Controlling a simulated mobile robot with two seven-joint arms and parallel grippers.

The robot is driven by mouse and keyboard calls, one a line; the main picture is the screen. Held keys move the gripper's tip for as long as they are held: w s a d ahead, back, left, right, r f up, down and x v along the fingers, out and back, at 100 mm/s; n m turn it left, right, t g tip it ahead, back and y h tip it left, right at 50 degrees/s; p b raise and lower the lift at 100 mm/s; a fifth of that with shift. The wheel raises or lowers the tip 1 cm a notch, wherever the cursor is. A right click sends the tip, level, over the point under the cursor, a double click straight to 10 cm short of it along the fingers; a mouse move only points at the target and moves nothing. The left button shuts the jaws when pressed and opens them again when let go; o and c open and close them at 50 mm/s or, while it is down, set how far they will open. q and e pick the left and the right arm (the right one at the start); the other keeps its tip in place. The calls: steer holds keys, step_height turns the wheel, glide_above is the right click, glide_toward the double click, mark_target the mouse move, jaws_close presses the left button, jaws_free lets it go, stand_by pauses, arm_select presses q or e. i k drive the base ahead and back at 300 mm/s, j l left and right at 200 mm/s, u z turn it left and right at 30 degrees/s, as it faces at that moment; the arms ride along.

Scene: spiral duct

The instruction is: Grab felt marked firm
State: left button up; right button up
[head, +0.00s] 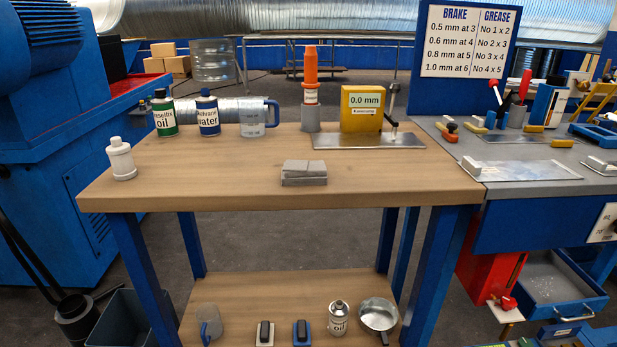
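No label reading "firm" can be made out in the head view. A small stack of grey blocks or pads (304,173) lies near the front middle of the wooden tabletop (230,180); whether it is felt I cannot tell. On the lower shelf (290,290) are two small pads with black tops, one with a pale base (265,334) and one with a blue base (302,334). Their markings are too small to read. Neither of my grippers shows in the picture.
Oil (164,113) and water (208,113) bottles, a measuring jug (258,118), an orange-topped dispenser (310,90) and a yellow gauge (361,107) stand at the back. A grey-white bottle (121,159) stands left. The tabletop's front is mostly clear.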

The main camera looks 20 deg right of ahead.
mark_target(476, 125)
steer(key=z, duration=1.6)
steer(key=l+z, duration=0.5)
steer(key=i+j, duration=0.05)
